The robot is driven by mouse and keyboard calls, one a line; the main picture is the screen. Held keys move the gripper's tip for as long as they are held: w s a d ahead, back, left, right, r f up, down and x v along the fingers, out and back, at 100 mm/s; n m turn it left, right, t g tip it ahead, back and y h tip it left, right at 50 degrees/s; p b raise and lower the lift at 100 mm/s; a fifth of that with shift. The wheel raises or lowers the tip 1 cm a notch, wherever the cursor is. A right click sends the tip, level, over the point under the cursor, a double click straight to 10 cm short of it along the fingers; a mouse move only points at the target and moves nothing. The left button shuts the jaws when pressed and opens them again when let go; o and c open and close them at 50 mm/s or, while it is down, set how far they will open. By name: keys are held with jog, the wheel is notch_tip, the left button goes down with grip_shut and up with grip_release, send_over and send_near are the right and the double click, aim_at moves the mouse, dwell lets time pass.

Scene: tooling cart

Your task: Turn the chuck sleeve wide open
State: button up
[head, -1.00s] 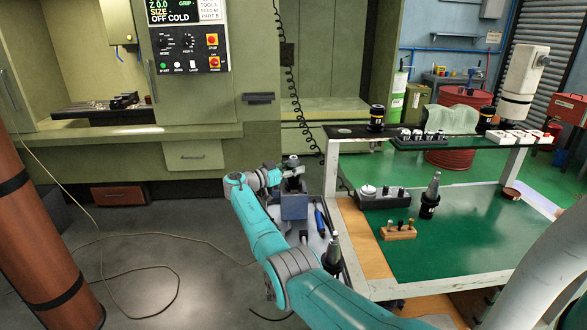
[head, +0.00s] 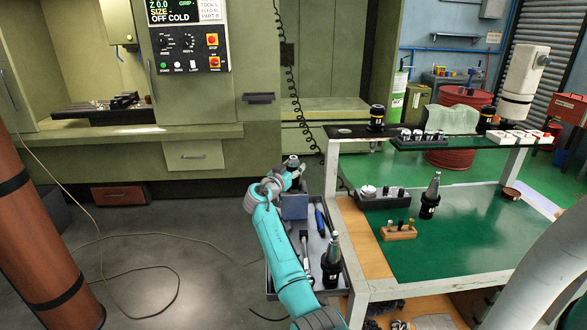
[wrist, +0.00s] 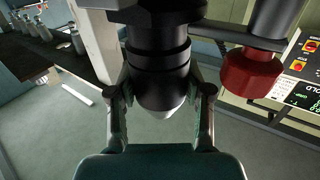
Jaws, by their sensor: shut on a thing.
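The chuck (wrist: 160,50) is a black, ringed cylinder with a pale tip, filling the upper middle of the wrist view. My gripper (wrist: 165,90) has one finger on each side of its sleeve and is shut on it. In the head view my gripper (head: 290,177) is small, at the chuck (head: 292,161) above a blue-grey block (head: 294,207). My wrist partly hides the sleeve there, and its turn angle cannot be read.
A red knob (wrist: 250,75) hangs close to the right finger in the wrist view. A grey tray (head: 318,245) holds a blue-handled tool (head: 320,222) and a tapered holder (head: 332,262). The green-topped cart (head: 470,235) stands to the right; open floor lies left.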

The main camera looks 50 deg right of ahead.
jog(key=n+t+y, duration=0.1)
jog(key=n+t, duration=0.1)
jog(key=t, duration=0.1)
jog(key=n+t+y, duration=0.1)
jog(key=n+t, duration=0.1)
jog(key=t, duration=0.1)
jog(key=shift+s+n+t, duration=0.1)
jog(key=shift+n+t, duration=0.2)
jog(key=shift+n+t+y, duration=0.5)
jog(key=shift+t+y, duration=0.1)
jog(key=shift+t, duration=0.1)
jog(key=o, duration=1.2)
jog(key=v, duration=1.2)
